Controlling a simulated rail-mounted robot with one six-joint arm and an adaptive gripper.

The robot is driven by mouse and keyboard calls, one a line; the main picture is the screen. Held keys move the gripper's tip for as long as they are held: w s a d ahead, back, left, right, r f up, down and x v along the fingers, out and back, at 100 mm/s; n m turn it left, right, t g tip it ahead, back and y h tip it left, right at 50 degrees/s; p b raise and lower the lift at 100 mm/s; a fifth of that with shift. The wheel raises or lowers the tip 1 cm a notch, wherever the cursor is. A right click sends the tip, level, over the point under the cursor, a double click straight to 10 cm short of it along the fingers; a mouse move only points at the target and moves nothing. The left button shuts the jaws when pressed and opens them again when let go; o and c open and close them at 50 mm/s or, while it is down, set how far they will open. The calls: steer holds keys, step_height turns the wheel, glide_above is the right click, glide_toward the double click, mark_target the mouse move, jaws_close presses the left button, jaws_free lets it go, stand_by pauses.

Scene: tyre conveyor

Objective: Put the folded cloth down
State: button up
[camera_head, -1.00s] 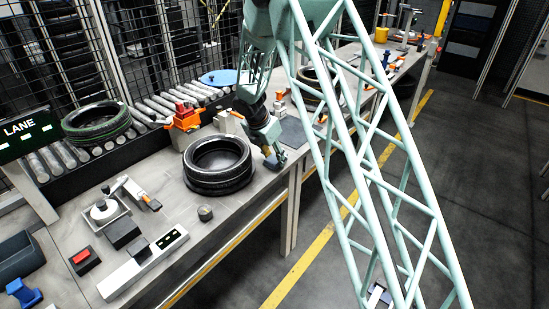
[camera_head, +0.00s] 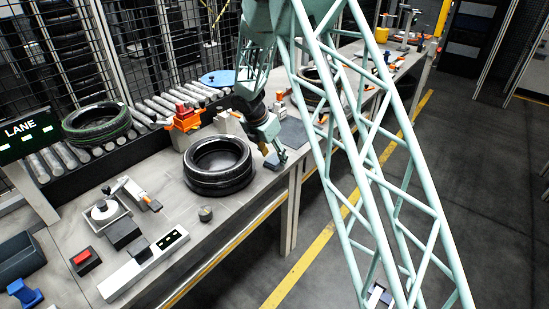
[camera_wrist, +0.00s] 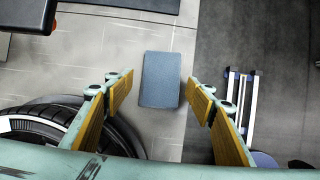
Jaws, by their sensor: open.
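The folded cloth (camera_wrist: 161,80) is a flat blue-grey rectangle in the wrist view. It appears to lie on the pale grey bench top, near the bench's right edge. My gripper (camera_wrist: 160,84) is open, with one yellow-padded finger on each side of the cloth in the picture and a visible gap on both sides. In the head view my gripper (camera_head: 272,157) points down at the bench just right of the black tyre. The cloth is small and hard to make out there, close to the fingertips.
The black tyre (camera_head: 219,165) stands close left of my gripper; its rim shows in the wrist view (camera_wrist: 40,130). A dark flat mat (camera_head: 293,133) lies beyond the gripper. Behind are orange-red fixtures (camera_head: 184,118) and the roller conveyor (camera_head: 160,104). The aisle floor lies right of the bench.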

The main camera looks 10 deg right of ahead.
steer(key=p+v, duration=0.2)
steer(key=v, duration=0.8)
steer(key=shift+r, duration=0.15)
steer(key=shift+r, duration=0.1)
stand_by(0.6)
